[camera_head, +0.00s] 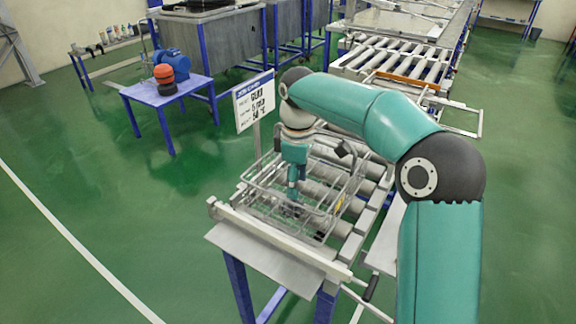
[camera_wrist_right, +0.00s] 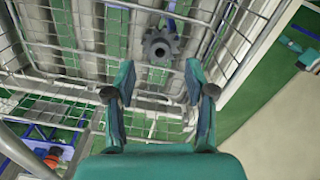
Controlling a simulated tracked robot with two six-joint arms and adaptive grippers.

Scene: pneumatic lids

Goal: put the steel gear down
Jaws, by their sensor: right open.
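The steel gear (camera_wrist_right: 160,46) is small, dark grey and toothed, with a hole in its middle. In the right wrist view it lies on the wire floor of the basket, ahead of the fingertips and apart from them. My right gripper (camera_wrist_right: 159,82) is open, with nothing between its fingers. In the head view my right gripper (camera_head: 293,188) points down inside the wire basket (camera_head: 257,183); the gear is too small there to tell from the gripper tips and mesh. My left gripper is not in view.
The basket stands on a roller conveyor (camera_head: 370,190) with a metal front plate (camera_head: 262,262). A sign (camera_head: 254,100) stands close behind the basket's left side. A blue table (camera_head: 150,95) with an orange and black object (camera_head: 165,78) is at the left. Open green floor lies at the left.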

